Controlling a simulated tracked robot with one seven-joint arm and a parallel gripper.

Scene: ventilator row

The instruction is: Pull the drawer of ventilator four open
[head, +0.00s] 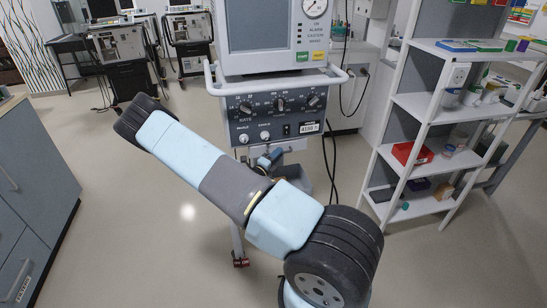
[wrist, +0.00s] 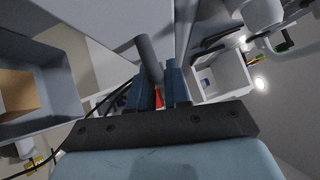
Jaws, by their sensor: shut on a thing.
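The nearest ventilator (head: 275,110) stands upright at the centre of the head view, with a screen, a round gauge, a row of knobs and a small white label at lower right. My gripper (head: 268,160) is low at its front, just under the knob panel and partly hidden by my arm. In the wrist view the blue fingers of my gripper (wrist: 160,92) are closed around a dark grey bar handle (wrist: 147,55). The handle stands out beside a pale grey panel (wrist: 100,15). I cannot tell how far the drawer is open.
A white shelf rack (head: 430,130) with small boxes stands close on the right. A grey cabinet (head: 35,190) is at the left edge. Other ventilators (head: 125,50) stand behind. Black cables (head: 330,150) hang beside the near ventilator. The floor at left (head: 100,150) is clear.

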